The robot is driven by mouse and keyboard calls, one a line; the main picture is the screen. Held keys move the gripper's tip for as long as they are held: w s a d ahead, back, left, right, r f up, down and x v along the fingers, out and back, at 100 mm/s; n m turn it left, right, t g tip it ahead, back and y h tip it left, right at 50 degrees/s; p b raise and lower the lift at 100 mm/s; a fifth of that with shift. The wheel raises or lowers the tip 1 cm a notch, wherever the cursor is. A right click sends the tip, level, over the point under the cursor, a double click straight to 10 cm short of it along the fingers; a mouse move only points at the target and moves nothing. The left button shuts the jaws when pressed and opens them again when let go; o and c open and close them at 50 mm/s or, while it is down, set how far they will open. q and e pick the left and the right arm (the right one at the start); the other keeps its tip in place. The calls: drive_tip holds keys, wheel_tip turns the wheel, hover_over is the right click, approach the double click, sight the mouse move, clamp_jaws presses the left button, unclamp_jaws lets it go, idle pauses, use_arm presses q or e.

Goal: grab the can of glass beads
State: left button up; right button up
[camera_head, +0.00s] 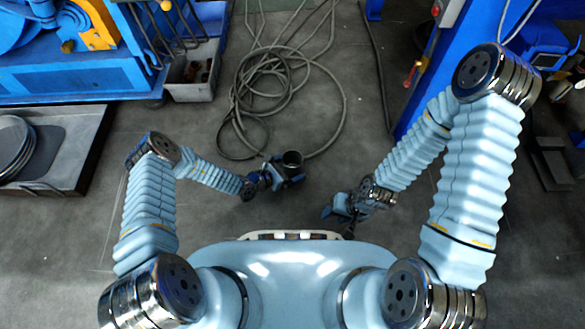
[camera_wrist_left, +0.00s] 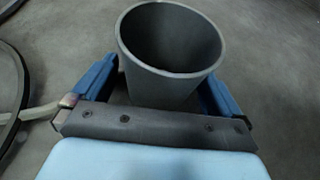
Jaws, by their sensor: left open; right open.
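The can's base is hidden behind the gripper's grey palm bar. My right gripper (camera_head: 338,213) is open and empty, lower and to the right, away from the can.
A coiled hose (camera_head: 265,90) lies on the grey floor just behind the can. A grey bin (camera_head: 194,72) and blue machine (camera_head: 70,75) stand at upper left. A blue post (camera_head: 425,75) stands at right. Floor between my grippers is clear.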

use_arm(q)
drive_tip(key=shift+w, duration=0.1)
drive_tip(key=shift+c, duration=0.3)
drive_tip(key=c, duration=1.1)
drive_tip(key=shift+r, duration=0.15)
